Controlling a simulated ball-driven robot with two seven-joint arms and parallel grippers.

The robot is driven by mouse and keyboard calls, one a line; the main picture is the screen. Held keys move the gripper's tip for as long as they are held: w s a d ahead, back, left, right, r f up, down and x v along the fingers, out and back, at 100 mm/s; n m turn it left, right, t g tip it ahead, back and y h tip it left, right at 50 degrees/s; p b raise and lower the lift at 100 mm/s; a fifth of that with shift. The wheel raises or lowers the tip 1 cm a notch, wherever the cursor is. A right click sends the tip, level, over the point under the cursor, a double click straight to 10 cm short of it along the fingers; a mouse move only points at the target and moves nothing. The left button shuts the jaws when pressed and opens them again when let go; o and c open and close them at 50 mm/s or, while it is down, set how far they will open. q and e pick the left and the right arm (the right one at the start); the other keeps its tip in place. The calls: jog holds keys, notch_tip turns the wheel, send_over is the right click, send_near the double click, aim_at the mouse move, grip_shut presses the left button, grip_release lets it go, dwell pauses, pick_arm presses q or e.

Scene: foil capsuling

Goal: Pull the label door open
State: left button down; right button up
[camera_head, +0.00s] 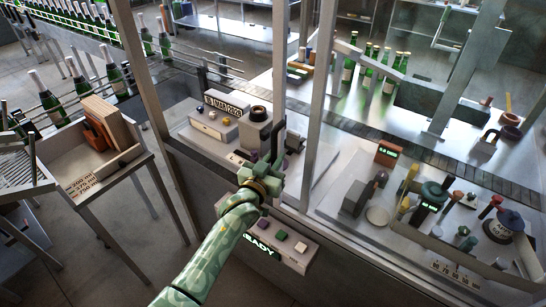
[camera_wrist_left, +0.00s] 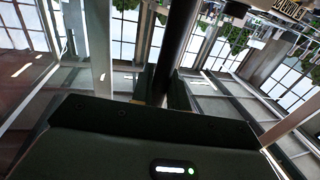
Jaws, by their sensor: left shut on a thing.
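My left gripper (camera_head: 272,168) reaches in from the bottom and is shut on a dark upright bar handle (camera_head: 278,137) at the glazed enclosure's front. In the left wrist view the black handle (camera_wrist_left: 181,45) runs down between the two fingers (camera_wrist_left: 162,88). The label door's pale metal upright (camera_head: 280,65) rises just behind the handle; its glass is clear and hard to make out. I cannot tell whether the door stands slightly open. The handle's lower part is hidden by my gripper. My right gripper is not in view.
Below the handle a ledge has a lit "READY" panel (camera_head: 262,247) and coloured buttons (camera_head: 281,236). A bin with brown boards (camera_head: 106,120) stands at the left. Green bottles (camera_head: 372,68) stand inside the enclosure. Tools crowd the right-hand bench (camera_head: 420,233). Open floor shows at the lower left.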

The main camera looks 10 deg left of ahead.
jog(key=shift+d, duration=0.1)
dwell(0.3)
pick_arm(q)
jog(key=c, duration=1.5)
grip_release()
jog(key=shift+d, duration=0.1)
jog(key=shift+o, duration=0.2)
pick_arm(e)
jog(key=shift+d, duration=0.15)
pick_arm(q)
jog(key=s+a+b, duration=0.1)
jog(key=s+a, duration=0.2)
jog(key=s, duration=1.3)
jog(key=shift+a, duration=0.15)
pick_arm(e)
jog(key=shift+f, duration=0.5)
